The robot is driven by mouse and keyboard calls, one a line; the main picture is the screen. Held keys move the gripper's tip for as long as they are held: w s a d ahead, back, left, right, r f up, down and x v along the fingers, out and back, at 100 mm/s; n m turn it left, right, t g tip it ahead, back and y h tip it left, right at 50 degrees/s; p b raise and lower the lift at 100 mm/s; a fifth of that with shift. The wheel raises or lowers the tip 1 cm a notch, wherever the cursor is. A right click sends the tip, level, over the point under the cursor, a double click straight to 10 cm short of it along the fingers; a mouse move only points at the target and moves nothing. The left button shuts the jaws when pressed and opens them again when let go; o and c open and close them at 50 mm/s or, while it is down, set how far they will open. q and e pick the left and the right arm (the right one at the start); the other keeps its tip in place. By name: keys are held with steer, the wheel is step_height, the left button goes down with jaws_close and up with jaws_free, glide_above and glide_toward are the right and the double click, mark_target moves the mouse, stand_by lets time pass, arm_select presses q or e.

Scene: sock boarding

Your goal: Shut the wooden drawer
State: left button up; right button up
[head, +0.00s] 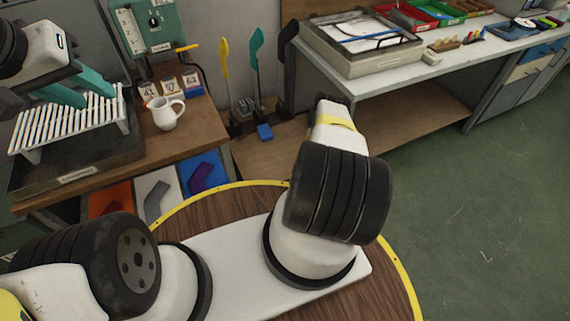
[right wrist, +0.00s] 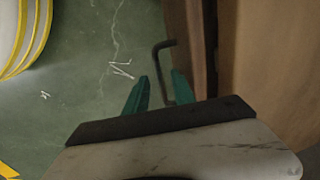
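In the right wrist view, a brown wooden panel (right wrist: 265,60) with a darker upright edge fills the right side; it looks like part of the wooden drawer. A dark bent metal handle (right wrist: 158,62) sticks out to its left. My right gripper (right wrist: 158,78) is open, its two teal fingers apart, with the handle showing just beyond and between the tips. I cannot tell whether they touch. In the head view my right arm hides this gripper, and I cannot make out the drawer. My left gripper (head: 95,97) is open and empty above a white slatted rack (head: 70,122).
A white mug (head: 166,112) stands on the wooden side table (head: 200,130). A long bench (head: 460,62) with a tray box (head: 365,45) runs along the back right. Green floor (head: 480,200) is clear at the right. A yellow-striped white round thing (right wrist: 20,35) stands at the wrist view's upper left.

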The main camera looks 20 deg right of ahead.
steer(key=shift+f, duration=0.1)
jaws_close()
stand_by(1.4)
